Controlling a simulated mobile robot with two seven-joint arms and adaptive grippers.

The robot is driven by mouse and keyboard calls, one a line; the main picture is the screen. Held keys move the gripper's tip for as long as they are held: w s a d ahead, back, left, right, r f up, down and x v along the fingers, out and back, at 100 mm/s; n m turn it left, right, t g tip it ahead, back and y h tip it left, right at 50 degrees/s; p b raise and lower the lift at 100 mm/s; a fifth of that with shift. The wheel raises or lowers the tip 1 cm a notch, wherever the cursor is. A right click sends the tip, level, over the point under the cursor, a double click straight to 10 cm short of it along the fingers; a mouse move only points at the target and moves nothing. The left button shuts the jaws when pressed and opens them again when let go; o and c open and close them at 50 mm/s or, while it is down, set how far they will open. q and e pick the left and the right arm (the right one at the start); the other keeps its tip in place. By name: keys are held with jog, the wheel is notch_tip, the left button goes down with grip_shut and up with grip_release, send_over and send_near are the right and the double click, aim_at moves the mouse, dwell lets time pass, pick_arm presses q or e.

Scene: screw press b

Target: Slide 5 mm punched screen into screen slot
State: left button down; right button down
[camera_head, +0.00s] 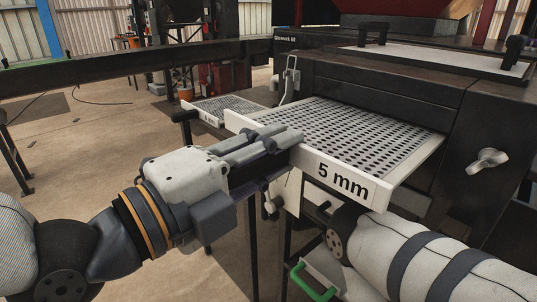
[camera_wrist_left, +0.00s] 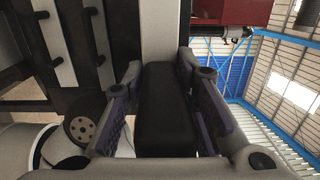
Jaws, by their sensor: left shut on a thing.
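The 5 mm punched screen (camera_head: 350,132) is a grey perforated sheet with a white front plate marked "5 mm". In the head view it lies about level, with its far edge inside the dark screen slot (camera_head: 425,124) of the machine. Much of the sheet and its front plate stick out of the slot. My left gripper (camera_head: 287,143) is at the left part of the front plate. In the left wrist view, its purple-padded fingers are shut on a black bar (camera_wrist_left: 165,110), which looks like the screen's handle. My right arm shows at lower right, but its gripper is not seen.
The dark machine body (camera_head: 385,83) fills the right side, with a wing-shaped knob (camera_head: 487,160) beside the slot. Another punched screen (camera_head: 222,108) lies further left. A green handle (camera_head: 312,284) is below the slot. Open floor lies at left, below a dark beam (camera_head: 100,72).

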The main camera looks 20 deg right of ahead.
pick_arm(q)
send_near(361, 117)
jog(key=shift+w+d+r, duration=0.3)
jog(key=shift+w+d, duration=0.2)
jog(key=shift+d, duration=0.3)
pick_arm(e)
jog(key=shift+s+f, duration=0.15)
jog(key=shift+f, duration=0.05)
dwell(3.2)
pick_arm(q)
jog(key=shift+b+x, duration=0.8)
jog(key=shift+x, duration=3.15)
pick_arm(e)
jog(key=shift+s+f, duration=0.45)
jog(key=shift+f, duration=0.15)
